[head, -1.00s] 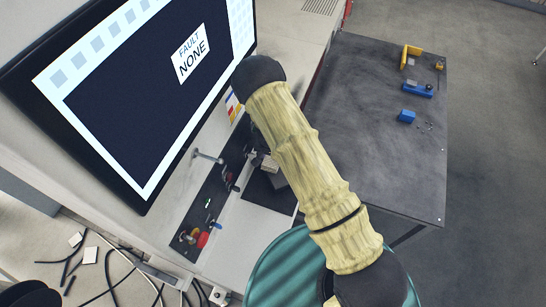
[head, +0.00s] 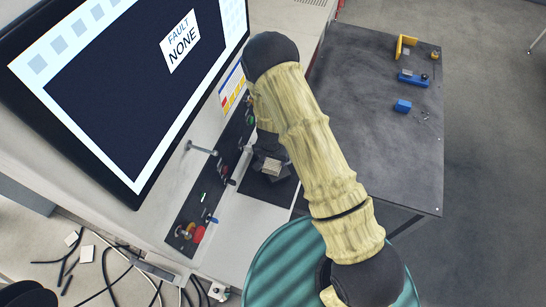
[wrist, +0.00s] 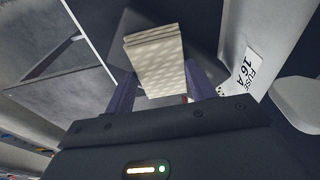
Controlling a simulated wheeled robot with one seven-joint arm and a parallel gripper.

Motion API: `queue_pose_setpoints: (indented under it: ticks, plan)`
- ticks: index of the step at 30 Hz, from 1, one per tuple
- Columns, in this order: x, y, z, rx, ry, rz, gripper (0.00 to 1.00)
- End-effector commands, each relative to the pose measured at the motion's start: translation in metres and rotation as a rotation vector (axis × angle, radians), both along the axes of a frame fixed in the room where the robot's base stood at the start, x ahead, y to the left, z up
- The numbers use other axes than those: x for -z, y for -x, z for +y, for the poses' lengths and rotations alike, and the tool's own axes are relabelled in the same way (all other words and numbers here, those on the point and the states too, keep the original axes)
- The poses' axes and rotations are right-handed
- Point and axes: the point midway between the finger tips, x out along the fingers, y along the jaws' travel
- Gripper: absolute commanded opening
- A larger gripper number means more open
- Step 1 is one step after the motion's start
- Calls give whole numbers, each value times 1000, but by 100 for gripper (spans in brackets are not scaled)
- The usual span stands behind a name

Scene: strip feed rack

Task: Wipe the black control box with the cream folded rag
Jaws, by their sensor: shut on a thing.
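The cream folded rag (wrist: 156,62) is pinched between the two fingers of my gripper (wrist: 160,92) in the wrist view, its layered edge pointing away. In the head view the rag (head: 271,166) shows as a small light patch below my arm's end. My gripper (head: 268,158) is partly hidden by the arm and hangs over a dark square surface (head: 262,188). A long black box with buttons (head: 187,214), seemingly the control box, lies left of the gripper; its upper end is partly hidden by the arm. I cannot tell whether the rag touches anything.
A large monitor (head: 120,110) reading "FAULT NONE" stands at left. A metal lever (head: 202,150) sticks out near the black box. A grey table (head: 375,150) with blue and yellow parts stands at right. A teal ribbed round thing (head: 285,265) is in front. Cables lie on the floor.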

Motion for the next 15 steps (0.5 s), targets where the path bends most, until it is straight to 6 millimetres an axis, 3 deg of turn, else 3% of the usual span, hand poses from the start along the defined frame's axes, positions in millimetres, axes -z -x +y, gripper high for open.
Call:
queue_pose_setpoints:
  ticks: [15]
  plan:
    - [4,20,-10,0,0,2,31]
